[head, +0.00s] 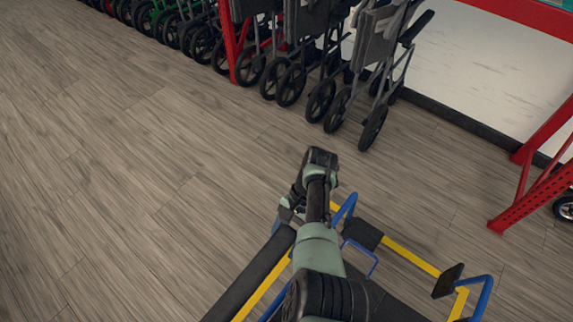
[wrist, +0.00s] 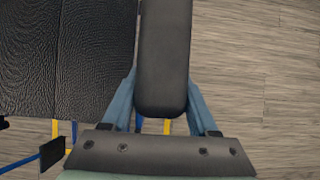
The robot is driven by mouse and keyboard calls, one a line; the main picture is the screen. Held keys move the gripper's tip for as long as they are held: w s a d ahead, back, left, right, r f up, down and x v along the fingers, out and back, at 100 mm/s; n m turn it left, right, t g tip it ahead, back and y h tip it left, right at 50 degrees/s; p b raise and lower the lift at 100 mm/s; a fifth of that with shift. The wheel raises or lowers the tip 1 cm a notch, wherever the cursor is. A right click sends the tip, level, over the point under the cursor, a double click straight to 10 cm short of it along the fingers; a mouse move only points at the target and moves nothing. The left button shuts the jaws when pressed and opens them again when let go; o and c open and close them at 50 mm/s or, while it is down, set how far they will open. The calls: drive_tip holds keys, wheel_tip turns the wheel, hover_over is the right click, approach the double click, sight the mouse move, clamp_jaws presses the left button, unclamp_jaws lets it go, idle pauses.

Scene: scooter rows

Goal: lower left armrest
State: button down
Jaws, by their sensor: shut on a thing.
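The armrest is a long dark padded bar (head: 250,277) at the bottom of the head view, on the left side of a chair with a yellow and blue frame (head: 408,256). In the wrist view the pad (wrist: 165,50) runs up the middle, its rounded end toward my palm. My gripper (wrist: 162,88) has a blue-grey finger on each side of the pad and is shut on it near that end. In the head view my gripper (head: 288,214) is partly hidden by my own arm. How far the armrest is tilted is unclear.
The chair's black textured seat (wrist: 65,55) lies left of the pad in the wrist view. Folded wheelchairs (head: 330,75) stand in a row at the back. A red rack post (head: 505,215) stands at right. The wooden floor at left is clear.

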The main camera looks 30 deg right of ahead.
drive_tip(key=shift+s+a+f+y, duration=0.2)
drive_tip(key=shift+a+f+y, duration=0.1)
drive_tip(key=shift+a+f, duration=0.1)
drive_tip(key=shift+c, duration=0.8)
unclamp_jaws()
drive_tip(key=shift+r, duration=0.1)
drive_tip(key=shift+w+d, duration=0.1)
drive_tip(key=shift+d, duration=0.1)
drive_tip(key=shift+w+d+r, duration=0.15)
drive_tip(key=shift+d+r, duration=0.1)
drive_tip(key=shift+r, duration=0.2)
drive_tip(key=v, duration=1.2)
drive_tip(key=shift+w+a, duration=0.1)
drive_tip(key=shift+w, duration=0.05)
